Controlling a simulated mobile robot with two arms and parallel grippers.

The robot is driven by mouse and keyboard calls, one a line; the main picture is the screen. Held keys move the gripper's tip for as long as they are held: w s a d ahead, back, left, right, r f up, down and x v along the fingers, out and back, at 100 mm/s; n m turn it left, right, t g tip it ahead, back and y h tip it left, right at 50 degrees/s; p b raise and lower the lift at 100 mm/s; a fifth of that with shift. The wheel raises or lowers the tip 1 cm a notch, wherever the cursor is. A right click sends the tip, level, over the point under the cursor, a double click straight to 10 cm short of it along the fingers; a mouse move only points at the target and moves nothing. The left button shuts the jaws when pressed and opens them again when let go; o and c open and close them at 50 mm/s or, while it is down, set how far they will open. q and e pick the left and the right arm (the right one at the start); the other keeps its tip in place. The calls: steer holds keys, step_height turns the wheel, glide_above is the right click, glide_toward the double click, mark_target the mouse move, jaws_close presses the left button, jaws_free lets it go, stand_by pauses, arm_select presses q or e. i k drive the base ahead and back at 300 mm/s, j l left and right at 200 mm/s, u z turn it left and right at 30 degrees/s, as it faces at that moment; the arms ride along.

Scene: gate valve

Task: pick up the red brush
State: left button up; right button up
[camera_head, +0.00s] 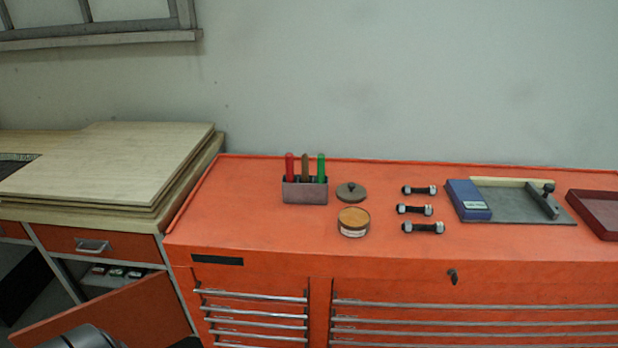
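The red brush (289,167) stands upright in a small grey metal holder (304,193) on the orange tool chest top. Only its red handle shows; its lower end is hidden inside the holder. A brown handle (305,167) and a green handle (321,168) stand beside it to the right in the same holder. Neither of my grippers shows in the head view.
The orange chest (260,225) also carries a round lid (350,192), an open tin (353,221), several bolts (414,210), a blue box (467,199) on a grey plate, and a dark red tray (598,212). Stacked boards (110,165) lie left. The chest top left of the holder is clear.

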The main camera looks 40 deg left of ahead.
mark_target(288, 158)
steer(key=u, duration=1.25)
